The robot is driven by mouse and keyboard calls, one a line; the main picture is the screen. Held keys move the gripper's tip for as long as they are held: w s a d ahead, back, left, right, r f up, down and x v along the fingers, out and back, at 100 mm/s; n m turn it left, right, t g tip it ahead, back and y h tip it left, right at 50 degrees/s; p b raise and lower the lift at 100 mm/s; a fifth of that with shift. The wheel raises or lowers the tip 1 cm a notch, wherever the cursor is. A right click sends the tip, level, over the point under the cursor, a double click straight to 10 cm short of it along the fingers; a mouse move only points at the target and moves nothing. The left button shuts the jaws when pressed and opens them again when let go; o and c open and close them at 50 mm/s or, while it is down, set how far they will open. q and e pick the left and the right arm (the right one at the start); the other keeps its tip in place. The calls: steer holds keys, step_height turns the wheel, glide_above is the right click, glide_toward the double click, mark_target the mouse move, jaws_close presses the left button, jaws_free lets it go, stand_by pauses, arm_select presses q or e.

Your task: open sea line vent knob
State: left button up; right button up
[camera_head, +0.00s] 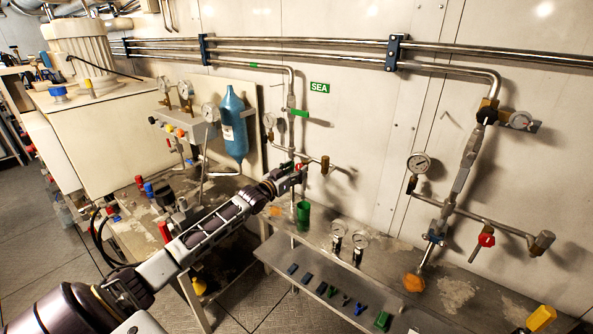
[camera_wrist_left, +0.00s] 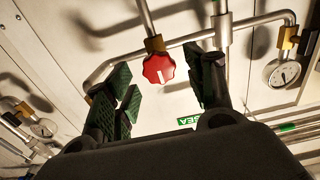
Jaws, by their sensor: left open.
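The sea line vent knob is a red lobed knob (camera_wrist_left: 158,68) on a thin steel pipe, seen in the left wrist view between my fingers. In the head view a small part of the red knob (camera_head: 299,166) shows just past my gripper, below the green SEA sign (camera_head: 319,87). My left gripper (camera_head: 292,178) is open, in front of the sea line. In the left wrist view its green-padded fingers (camera_wrist_left: 162,85) stand apart on either side of the knob, with visible gaps and no clear contact. My right gripper is out of view.
A green cup (camera_head: 303,214) and two loose gauges (camera_head: 338,228) stand on the bench below. A blue bottle (camera_head: 234,124) is at the left.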

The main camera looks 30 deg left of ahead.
arm_select(q)
steer(key=shift+w, duration=0.5)
steer(key=shift+c, duration=0.4)
steer(key=c, duration=0.9)
